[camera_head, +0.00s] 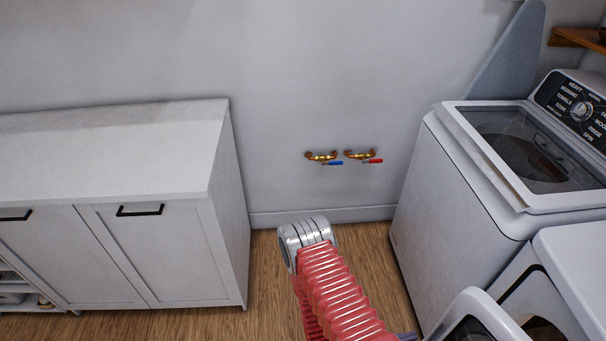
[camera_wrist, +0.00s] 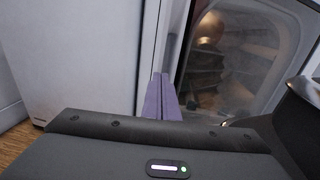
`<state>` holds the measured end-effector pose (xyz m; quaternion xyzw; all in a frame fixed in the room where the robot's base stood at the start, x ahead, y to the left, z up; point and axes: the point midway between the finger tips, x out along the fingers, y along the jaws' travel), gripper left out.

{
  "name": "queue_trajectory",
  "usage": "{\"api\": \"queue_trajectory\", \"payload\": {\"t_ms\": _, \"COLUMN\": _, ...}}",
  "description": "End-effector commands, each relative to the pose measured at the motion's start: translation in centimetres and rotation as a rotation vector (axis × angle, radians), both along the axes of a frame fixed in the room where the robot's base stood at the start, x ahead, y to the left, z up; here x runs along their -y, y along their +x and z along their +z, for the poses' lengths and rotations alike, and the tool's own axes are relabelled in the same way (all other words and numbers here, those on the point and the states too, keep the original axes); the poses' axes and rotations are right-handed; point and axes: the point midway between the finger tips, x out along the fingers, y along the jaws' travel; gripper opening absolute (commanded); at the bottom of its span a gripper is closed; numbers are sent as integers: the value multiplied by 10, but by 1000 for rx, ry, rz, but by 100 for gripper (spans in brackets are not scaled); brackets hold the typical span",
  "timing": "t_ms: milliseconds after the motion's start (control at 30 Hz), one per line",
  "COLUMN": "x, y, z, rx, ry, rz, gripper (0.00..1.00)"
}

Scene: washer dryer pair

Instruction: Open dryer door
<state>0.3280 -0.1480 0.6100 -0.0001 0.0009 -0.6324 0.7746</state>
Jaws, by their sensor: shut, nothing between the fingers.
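The dryer (camera_head: 580,265) is the white machine at the lower right of the head view, cut off by the frame. Its door (camera_head: 470,318) has a pale rounded rim and dark glass, and stands swung away from the dark opening (camera_head: 540,328) in the front. In the wrist view the door or front with its glass (camera_wrist: 245,60) fills the right side. My gripper's purple fingers (camera_wrist: 162,98) are shut and empty beside the left edge of that glass; I cannot tell if they touch it.
A white top-loading washer (camera_head: 455,185) stands behind the dryer. A white cabinet (camera_head: 165,255) is at the left. Two brass taps (camera_head: 320,156) are on the back wall. Wood floor (camera_head: 270,300) lies free between cabinet and washer.

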Motion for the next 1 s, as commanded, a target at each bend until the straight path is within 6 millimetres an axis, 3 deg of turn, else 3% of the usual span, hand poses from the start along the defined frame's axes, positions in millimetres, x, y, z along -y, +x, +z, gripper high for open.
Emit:
{"api": "queue_trajectory", "payload": {"t_ms": 533, "x": 41, "y": 7, "z": 1, "rx": 0, "ry": -1, "rz": -5, "gripper": 0}}
{"api": "queue_trajectory", "payload": {"t_ms": 1000, "x": 47, "y": 9, "z": 1, "rx": 1, "ry": -1, "rz": -2, "gripper": 0}}
